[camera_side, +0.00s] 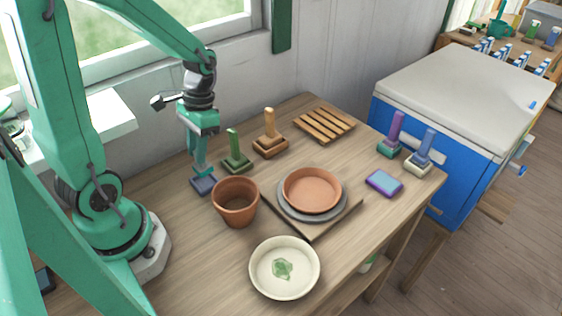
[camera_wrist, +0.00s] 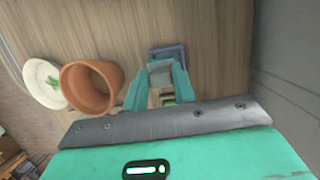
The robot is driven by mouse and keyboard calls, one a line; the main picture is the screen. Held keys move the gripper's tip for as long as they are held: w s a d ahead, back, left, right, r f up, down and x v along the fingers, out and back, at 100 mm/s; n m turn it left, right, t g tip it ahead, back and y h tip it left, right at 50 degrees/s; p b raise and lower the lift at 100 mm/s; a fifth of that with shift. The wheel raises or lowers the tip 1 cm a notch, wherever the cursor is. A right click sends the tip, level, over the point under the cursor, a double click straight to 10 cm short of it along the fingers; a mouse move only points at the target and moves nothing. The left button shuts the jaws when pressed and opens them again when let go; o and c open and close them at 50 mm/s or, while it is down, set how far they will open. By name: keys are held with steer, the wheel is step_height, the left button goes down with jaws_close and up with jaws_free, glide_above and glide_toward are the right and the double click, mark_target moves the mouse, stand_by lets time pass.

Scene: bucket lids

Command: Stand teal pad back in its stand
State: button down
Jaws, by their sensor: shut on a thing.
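My gripper (camera_side: 200,168) points down at the left side of the table and is shut on a small grey-teal block, which I take as the teal pad (camera_wrist: 160,74). The fingers hide much of the pad. Right below it is a low dark blue, square base (camera_side: 203,184), which looks like its stand; its edge also shows beyond the fingertips in the wrist view (camera_wrist: 168,51). The pad is over or in this base. I cannot tell whether it touches the bottom.
A terracotta pot (camera_side: 236,203) stands close to the right of my gripper. A green upright piece (camera_side: 235,155) and an orange one (camera_side: 270,138) stand behind. A cream bowl (camera_side: 285,284) is in front, and a terracotta dish (camera_side: 312,190) lies mid-table.

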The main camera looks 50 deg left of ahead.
steer(key=shift+f, duration=1.1)
steer(key=shift+f, duration=0.75)
stand_by(1.1)
steer(key=shift+r, duration=0.2)
steer(key=shift+r, duration=1.8)
steer(key=shift+f, duration=0.15)
steer(key=shift+f, duration=1.1)
steer(key=shift+f, duration=0.2)
stand_by(0.4)
steer(key=shift+f, duration=0.3)
